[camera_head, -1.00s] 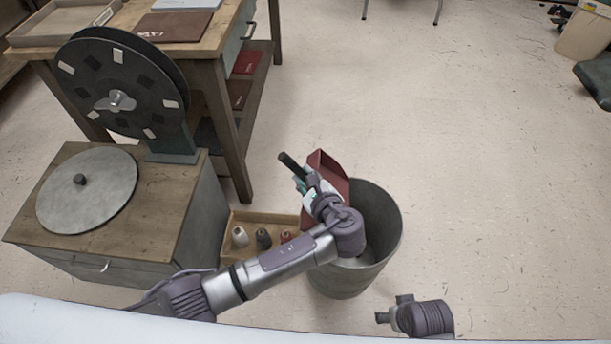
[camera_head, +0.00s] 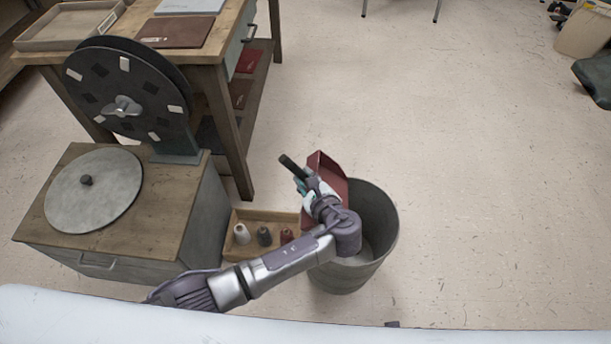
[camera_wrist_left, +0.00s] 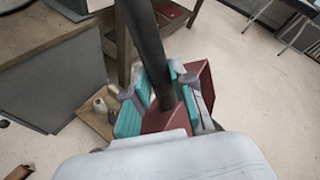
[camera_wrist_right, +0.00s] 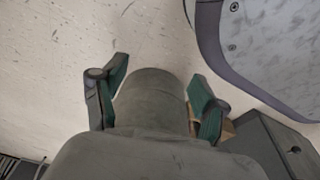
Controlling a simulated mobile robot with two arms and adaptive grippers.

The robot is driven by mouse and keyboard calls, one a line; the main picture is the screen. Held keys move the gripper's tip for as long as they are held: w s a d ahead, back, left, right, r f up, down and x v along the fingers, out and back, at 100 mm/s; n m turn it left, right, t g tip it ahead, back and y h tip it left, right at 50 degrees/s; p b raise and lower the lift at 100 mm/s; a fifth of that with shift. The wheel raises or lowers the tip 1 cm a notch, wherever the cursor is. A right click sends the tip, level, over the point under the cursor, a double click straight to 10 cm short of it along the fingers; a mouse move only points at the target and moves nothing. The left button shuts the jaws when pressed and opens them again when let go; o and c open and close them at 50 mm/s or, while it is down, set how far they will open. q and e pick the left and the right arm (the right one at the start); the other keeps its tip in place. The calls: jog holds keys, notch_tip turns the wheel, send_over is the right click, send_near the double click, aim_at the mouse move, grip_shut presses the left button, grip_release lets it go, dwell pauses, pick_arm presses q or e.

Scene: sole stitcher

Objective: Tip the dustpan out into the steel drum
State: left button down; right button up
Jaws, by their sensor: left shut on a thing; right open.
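The dustpan has a dark red pan (camera_head: 333,176) and a black handle (camera_head: 293,167). My left gripper (camera_head: 306,187) is shut on the handle; the handle also runs between its teal pads in the left wrist view (camera_wrist_left: 160,92). The pan is tilted at the upper left rim of the grey steel drum (camera_head: 345,279), partly over its opening. The drum's visible inner wall is bare; its bottom is partly hidden by my arm. My right gripper (camera_wrist_right: 158,95) is open, with a grey rounded surface, apparently the drum's side, between its fingers.
A wooden crate (camera_head: 241,216) with thread spools stands left of the drum. A cabinet (camera_head: 196,222) with a round plate (camera_head: 92,190) and a large reel (camera_head: 125,95) is further left, in front of a workbench (camera_head: 232,140). The floor right of the drum is clear.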

pick_arm(q)
notch_tip(320, 180, up, 2)
jog(key=shift+r+p, duration=0.15)
jog(key=shift+p, duration=0.95)
notch_tip(320, 180, down, 3)
jog(key=shift+f+b, duration=0.15)
jog(key=shift+b, duration=0.7)
jog(key=shift+r+p, duration=0.25)
jog(key=shift+p, duration=0.05)
notch_tip(320, 180, up, 3)
jog(key=p, duration=0.3)
jog(key=shift+f, duration=0.1)
pick_arm(e)
jog(key=s+d+f+g, duration=0.1)
jog(key=s+f, duration=0.2)
jog(key=s, duration=0.4)
jog(key=s+d+f, duration=0.2)
jog(key=s+f, duration=0.1)
jog(key=s, duration=0.4)
pick_arm(q)
notch_tip(320, 180, down, 3)
jog(key=shift+f+b, duration=0.1)
jog(key=shift+b, duration=0.75)
pick_arm(e)
jog(key=w, duration=0.1)
jog(key=w+a, duration=0.1)
jog(key=w, duration=0.3)
jog(key=shift+w+a+r, duration=0.1)
jog(key=shift+a+r, duration=0.1)
jog(key=shift+r, duration=0.1)
